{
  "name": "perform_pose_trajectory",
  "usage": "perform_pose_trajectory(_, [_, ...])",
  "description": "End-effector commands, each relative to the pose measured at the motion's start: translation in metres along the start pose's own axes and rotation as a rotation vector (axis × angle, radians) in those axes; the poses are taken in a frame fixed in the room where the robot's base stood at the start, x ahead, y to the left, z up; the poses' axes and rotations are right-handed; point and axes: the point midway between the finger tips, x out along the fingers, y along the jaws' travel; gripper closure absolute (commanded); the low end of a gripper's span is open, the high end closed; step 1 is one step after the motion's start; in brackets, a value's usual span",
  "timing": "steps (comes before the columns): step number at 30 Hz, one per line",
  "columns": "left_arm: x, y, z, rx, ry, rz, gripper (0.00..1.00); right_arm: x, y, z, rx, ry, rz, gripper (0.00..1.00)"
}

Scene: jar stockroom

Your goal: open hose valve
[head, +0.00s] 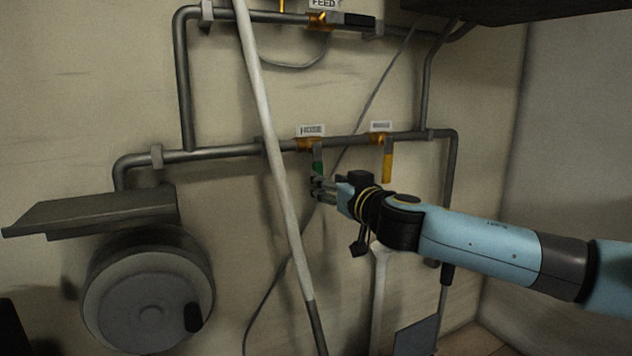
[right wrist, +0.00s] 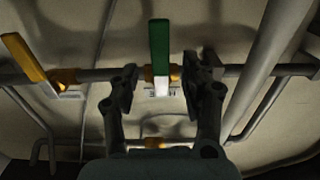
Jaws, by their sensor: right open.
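The hose valve (head: 309,144) is a brass body on the middle horizontal pipe, under a small white HOSE label (head: 311,130). Its green handle (head: 317,166) hangs straight down, crosswise to the pipe. In the right wrist view, which looks upside down, the green handle (right wrist: 160,45) points up. My right gripper (head: 318,188) is at the handle's lower end in the head view. In the right wrist view the right gripper (right wrist: 160,82) is open, with a finger on each side of the handle and gaps visible. My left gripper is not in view.
A second valve with a yellow handle (head: 387,167) hangs close to the right. The FEED valve's black handle (head: 358,20) lies along the upper pipe. A pale pole (head: 268,120) leans just left of the hose valve. A round drum (head: 148,297) and shelf (head: 95,209) are at left.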

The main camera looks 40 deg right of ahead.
Motion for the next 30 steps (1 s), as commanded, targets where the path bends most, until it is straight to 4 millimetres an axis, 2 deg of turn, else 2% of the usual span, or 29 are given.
perform_pose_trajectory(3, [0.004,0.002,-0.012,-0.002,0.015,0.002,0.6,0.025,0.0,0.001,0.004,0.002,0.003,0.54])
perform_pose_trajectory(9, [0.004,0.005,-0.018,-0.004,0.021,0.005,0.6,0.051,0.0,0.0,0.003,0.0,0.001,0.54])
perform_pose_trajectory(20, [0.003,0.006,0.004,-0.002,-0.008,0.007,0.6,0.058,0.0,0.0,0.0,-0.001,-0.001,0.54])
perform_pose_trajectory(23, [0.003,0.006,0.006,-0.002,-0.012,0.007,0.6,0.058,0.0,0.0,0.0,-0.001,-0.001,0.64])
perform_pose_trajectory(30, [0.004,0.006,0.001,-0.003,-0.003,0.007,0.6,0.058,0.0,0.0,0.0,-0.001,-0.001,0.96])
